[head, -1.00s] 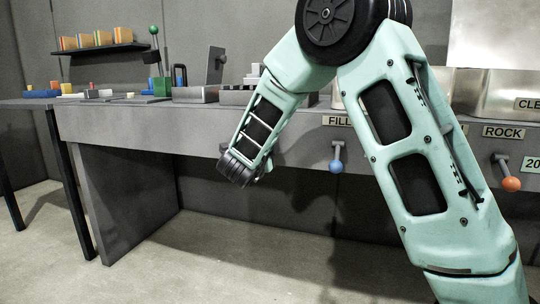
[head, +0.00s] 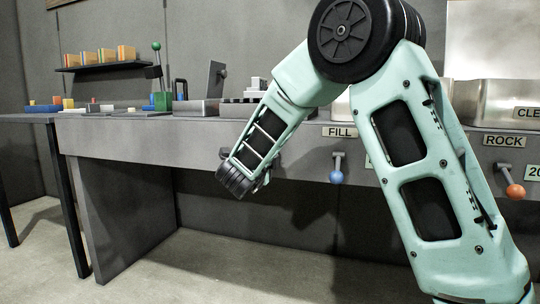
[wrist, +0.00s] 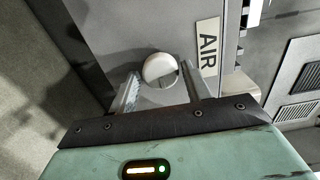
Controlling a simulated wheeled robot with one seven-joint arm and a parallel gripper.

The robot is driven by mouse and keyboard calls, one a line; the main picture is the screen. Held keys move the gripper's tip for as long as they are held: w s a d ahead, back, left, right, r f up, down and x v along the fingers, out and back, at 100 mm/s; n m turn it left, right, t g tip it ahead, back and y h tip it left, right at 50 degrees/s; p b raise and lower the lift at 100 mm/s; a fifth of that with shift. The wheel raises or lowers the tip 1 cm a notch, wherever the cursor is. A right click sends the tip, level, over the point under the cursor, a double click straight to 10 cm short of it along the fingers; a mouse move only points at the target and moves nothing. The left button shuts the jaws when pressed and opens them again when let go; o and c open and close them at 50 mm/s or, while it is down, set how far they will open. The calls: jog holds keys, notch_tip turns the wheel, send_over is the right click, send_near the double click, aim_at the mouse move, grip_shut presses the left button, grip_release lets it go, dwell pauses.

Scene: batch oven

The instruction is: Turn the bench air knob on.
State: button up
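The bench air knob is a round, pale knob (wrist: 160,68) on the grey bench front, beside a label reading AIR (wrist: 208,47) in the wrist view. My gripper (wrist: 161,76) is open, with one finger on each side of the knob. A small gap shows between the knob and each finger. In the head view, my forearm and wrist reach down to the bench front. My wrist hides the knob and the fingertips there.
A blue-ended lever (head: 337,170) hangs under the FILL label (head: 340,131). An orange-ended lever (head: 514,188) hangs under the ROCK label (head: 504,141). The grey bench (head: 130,135) carries blocks and fixtures. A shelf (head: 105,66) holds several blocks.

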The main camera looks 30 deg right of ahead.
jog(key=shift+o, duration=0.4)
jog(key=p+v, duration=0.3)
jog(key=v, duration=1.4)
jog(key=shift+s+a, duration=0.15)
